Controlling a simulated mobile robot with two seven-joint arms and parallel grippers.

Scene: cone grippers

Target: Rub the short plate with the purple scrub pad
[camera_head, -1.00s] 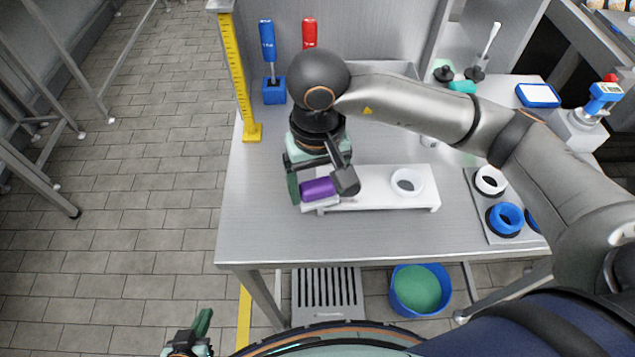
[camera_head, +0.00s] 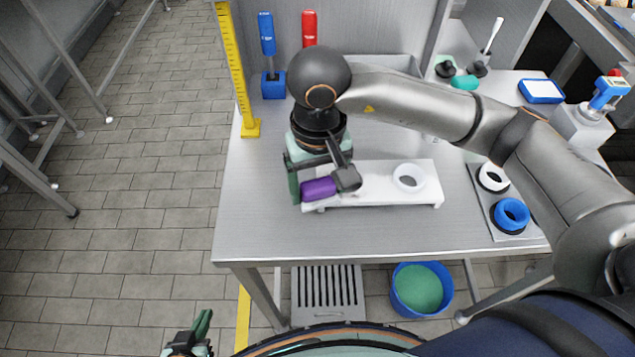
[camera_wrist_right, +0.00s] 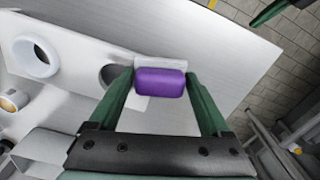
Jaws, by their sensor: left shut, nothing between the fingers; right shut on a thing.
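The purple scrub pad (camera_head: 318,189) is between the fingers of my right gripper (camera_head: 322,187), at the left end of a low white plate (camera_head: 375,190) on the steel table. The right wrist view shows the purple pad (camera_wrist_right: 160,82) between the green fingers, with a pale flat piece (camera_wrist_right: 160,64) behind it. The white plate (camera_wrist_right: 75,65) has a raised white ring and a dark hole there. I cannot tell whether the pad touches the plate. My left gripper (camera_head: 197,335) is shut and empty, low in the head view, off the table.
A yellow ruler post (camera_head: 235,80) and a blue block with a blue-handled tool (camera_head: 272,85) stand at the back left. A tray with white and blue rings (camera_head: 505,205) lies at the right. A blue bucket (camera_head: 420,290) stands on the floor. The front table strip is clear.

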